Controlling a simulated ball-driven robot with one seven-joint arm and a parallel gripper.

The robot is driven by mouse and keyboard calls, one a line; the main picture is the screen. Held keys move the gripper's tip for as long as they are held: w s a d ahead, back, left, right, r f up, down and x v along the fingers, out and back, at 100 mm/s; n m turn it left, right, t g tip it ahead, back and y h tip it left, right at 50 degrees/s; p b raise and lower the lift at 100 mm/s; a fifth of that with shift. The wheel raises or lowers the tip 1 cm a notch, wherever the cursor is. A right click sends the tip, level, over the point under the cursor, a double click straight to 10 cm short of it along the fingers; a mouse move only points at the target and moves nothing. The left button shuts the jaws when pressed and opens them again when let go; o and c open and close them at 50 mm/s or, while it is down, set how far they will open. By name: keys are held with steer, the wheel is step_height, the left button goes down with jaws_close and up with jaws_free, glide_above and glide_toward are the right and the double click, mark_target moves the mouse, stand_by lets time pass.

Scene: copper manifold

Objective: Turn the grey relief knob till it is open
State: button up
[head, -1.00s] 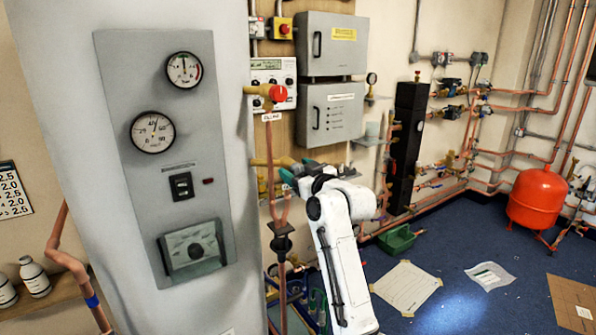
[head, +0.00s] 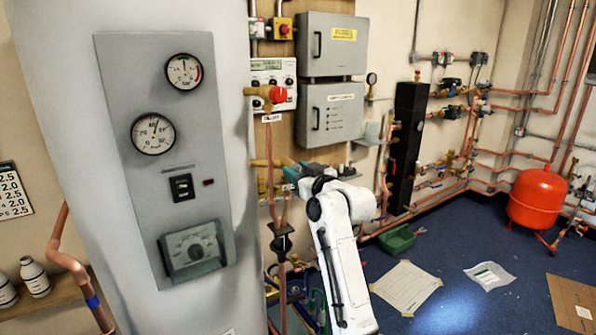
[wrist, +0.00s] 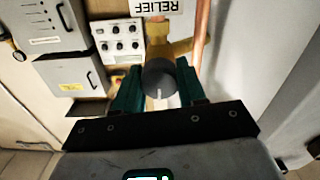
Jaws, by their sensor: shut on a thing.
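The grey relief knob (wrist: 160,79) is round and dark, with a white mark that points down in the wrist view, towards my wrist. My gripper (wrist: 158,70) is shut on it, with one green finger on each side. A brass valve body (wrist: 172,50) shows just beyond the knob. The white RELIEF label (wrist: 157,6) is upside down at the top of the wrist view. In the head view my gripper (head: 288,171) is at the copper pipes beside the tank, and the knob is hidden there.
The white tank with its grey gauge panel (head: 215,120) stands close on the left. A red knob (head: 278,95) on a brass valve is above my gripper. Grey control boxes (head: 331,113) hang behind.

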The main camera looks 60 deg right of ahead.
steer(key=m+p, duration=0.3)
steer(key=m, duration=0.2)
steer(key=shift+r+m+p, duration=0.15)
steer(key=shift+m+p, duration=0.15)
steer(key=shift+p, duration=0.1)
steer(key=m+p, duration=0.3)
steer(key=m, duration=0.2)
steer(key=shift+m, duration=0.3)
steer(key=shift+d, duration=0.1)
steer(key=o, duration=1)
steer(key=shift+f, duration=0.2)
steer(key=shift+o, duration=0.2)
steer(key=shift+s, duration=0.1)
steer(key=b+v, duration=0.1)
steer(key=v, duration=0.9)
steer(key=shift+s, duration=0.35)
